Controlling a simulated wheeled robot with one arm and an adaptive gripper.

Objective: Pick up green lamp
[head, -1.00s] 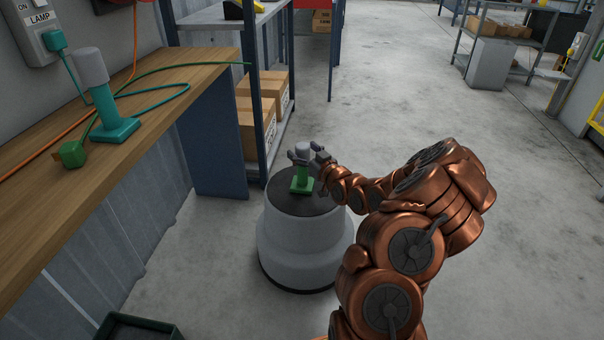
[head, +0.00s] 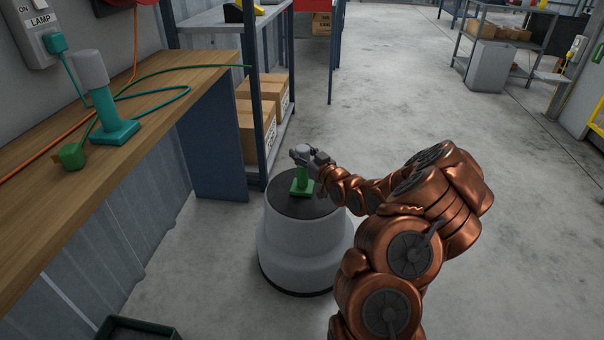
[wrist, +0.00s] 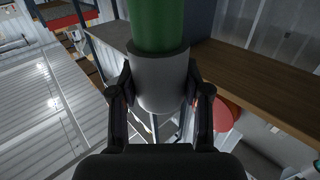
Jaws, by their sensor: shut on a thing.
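The green lamp (head: 302,186) stands upright on the dark round top of a grey pedestal (head: 312,245) in the head view. It has a green base and stem and a grey cylindrical head. My gripper (head: 304,156) is at the lamp's head, coming from the right. In the wrist view, my gripper (wrist: 160,95) has its two dark fingers closed on both sides of the grey head, with the green stem (wrist: 158,22) of the lamp beyond it. The lamp's base is out of the wrist view.
A wooden bench (head: 150,105) on the left holds a teal lamp (head: 107,100), a green plug (head: 72,155) and cables. A shelf with cardboard boxes (head: 257,130) stands behind the pedestal. A dark bin (head: 140,328) is at the bottom left.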

